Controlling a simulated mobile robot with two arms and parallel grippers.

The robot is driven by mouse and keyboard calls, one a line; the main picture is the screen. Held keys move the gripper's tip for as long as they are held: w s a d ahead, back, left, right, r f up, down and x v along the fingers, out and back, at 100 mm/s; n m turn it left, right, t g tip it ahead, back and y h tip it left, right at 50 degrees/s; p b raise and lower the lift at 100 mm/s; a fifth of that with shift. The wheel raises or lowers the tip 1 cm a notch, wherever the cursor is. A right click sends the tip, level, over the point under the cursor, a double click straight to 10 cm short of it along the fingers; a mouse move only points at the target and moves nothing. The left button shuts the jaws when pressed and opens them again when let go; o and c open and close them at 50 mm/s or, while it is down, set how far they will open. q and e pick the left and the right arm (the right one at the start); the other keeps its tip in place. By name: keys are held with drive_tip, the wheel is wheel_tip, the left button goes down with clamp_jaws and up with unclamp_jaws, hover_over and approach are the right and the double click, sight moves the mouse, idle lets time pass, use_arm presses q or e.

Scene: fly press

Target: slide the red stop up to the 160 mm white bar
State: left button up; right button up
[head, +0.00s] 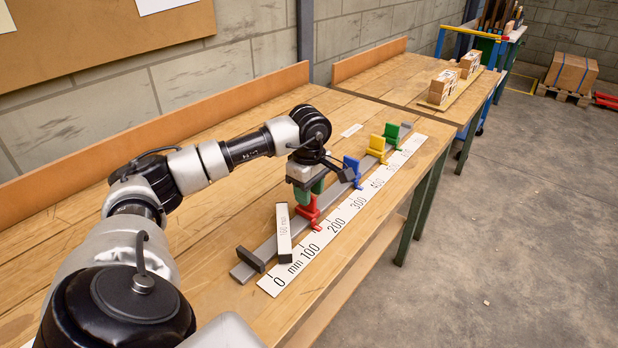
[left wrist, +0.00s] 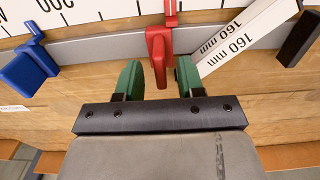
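The red stop (head: 308,211) sits on the grey rail (head: 266,248), beside the scale between about the 100 and 200 marks. The white bar (head: 284,233), marked 160 mm, lies askew across the rail between the red stop and the black end block (head: 250,259). In the left wrist view the bar (left wrist: 238,38) slants, one end close to my right-hand finger. My left gripper (head: 309,192) is over the red stop. In the left wrist view its green fingers (left wrist: 159,78) stand apart, with the upright part of the red stop (left wrist: 158,48) between them and gaps on both sides. My right gripper is not visible.
A blue stop (head: 352,170), a yellow stop (head: 377,146) and a green stop (head: 392,134) stand farther along the rail. The white scale (head: 351,206) runs along the bench front. The bench top (head: 190,245) behind the rail is mostly clear.

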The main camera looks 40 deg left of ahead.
use_arm(q)
wheel_tip(320, 180, up, 8)
drive_tip(key=shift+f, duration=0.2)
idle(0.5)
